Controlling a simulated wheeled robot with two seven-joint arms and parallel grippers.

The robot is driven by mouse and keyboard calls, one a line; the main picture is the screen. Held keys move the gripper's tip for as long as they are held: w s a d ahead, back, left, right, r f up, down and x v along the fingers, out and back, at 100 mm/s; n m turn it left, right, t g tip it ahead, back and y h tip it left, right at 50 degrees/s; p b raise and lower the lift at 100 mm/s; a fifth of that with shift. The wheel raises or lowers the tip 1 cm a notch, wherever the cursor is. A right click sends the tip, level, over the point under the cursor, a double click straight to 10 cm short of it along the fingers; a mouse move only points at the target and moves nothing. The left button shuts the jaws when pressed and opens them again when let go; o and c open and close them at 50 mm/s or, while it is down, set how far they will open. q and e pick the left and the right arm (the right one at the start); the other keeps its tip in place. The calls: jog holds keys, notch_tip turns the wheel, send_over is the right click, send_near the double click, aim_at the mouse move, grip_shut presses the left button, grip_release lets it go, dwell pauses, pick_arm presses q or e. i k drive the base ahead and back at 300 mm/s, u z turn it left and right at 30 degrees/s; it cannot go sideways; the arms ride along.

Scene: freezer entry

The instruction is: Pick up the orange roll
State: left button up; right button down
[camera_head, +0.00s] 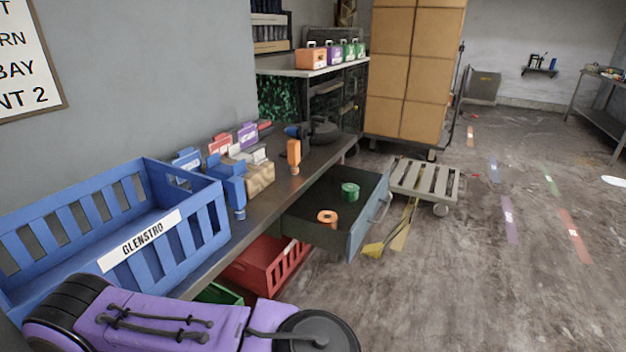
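The orange roll (327,217) lies in the open drawer (359,232) under the workbench, near the drawer's front corner. It looks like a ring with a dark hole in the middle, lying flat. A green roll (350,191) lies in the same drawer, farther back and a little right. Neither gripper shows in the head view. A purple arm link of mine crosses the bottom left, and no fingers can be seen on it.
A blue slatted crate (198,236) stands on the workbench (262,212) at left, with several tools and an orange upright object (293,156) beyond it. A red crate (262,267) sits beneath. A pallet cart (424,181) stands right of the drawer. Open floor lies to the right.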

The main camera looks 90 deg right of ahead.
aim_at(327, 218)
jog(key=z, duration=3.1)
jog(key=i, duration=0.7)
